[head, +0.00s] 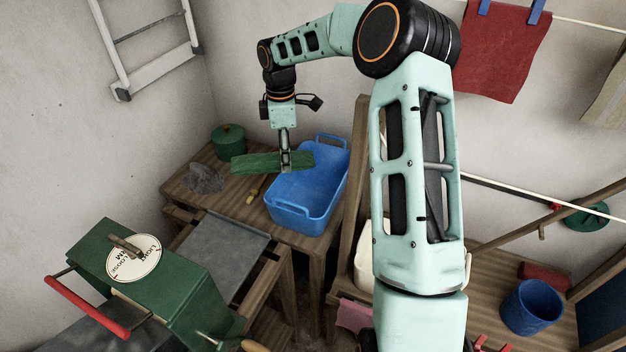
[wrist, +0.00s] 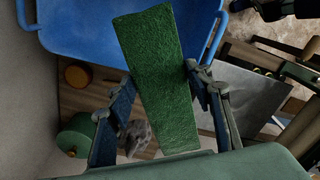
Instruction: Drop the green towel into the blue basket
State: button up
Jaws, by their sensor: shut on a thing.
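The green towel (head: 258,162) is a long flat strip in my gripper (head: 286,165), which is shut on it. In the head view its right end lies over the left part of the blue basket (head: 318,211) and its left end sticks out past the rim. The basket stands on the wooden table with a handle at each end. In the wrist view the towel (wrist: 158,85) runs between the two fingers (wrist: 160,90), and its far end overlaps the blue basket (wrist: 85,30). The basket's inside looks empty where it shows.
A green lidded pot (head: 228,143) and a crumpled grey cloth (head: 204,178) stand left of the basket on the table (head: 235,207). A green machine with a red handle (head: 90,305) is in front. A wooden post (head: 350,190) rises close right of the basket.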

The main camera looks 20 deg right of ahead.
jog(key=d+m+p, duration=0.2)
jog(key=d+m, duration=0.4)
jog(key=d, duration=0.6)
jog(key=f+b, duration=0.3)
jog(key=w+f+b, duration=0.1)
jog(key=f, duration=0.1)
jog(key=shift+d, duration=0.35)
jog(key=o, duration=1.5)
notch_tip(320, 180, up, 12)
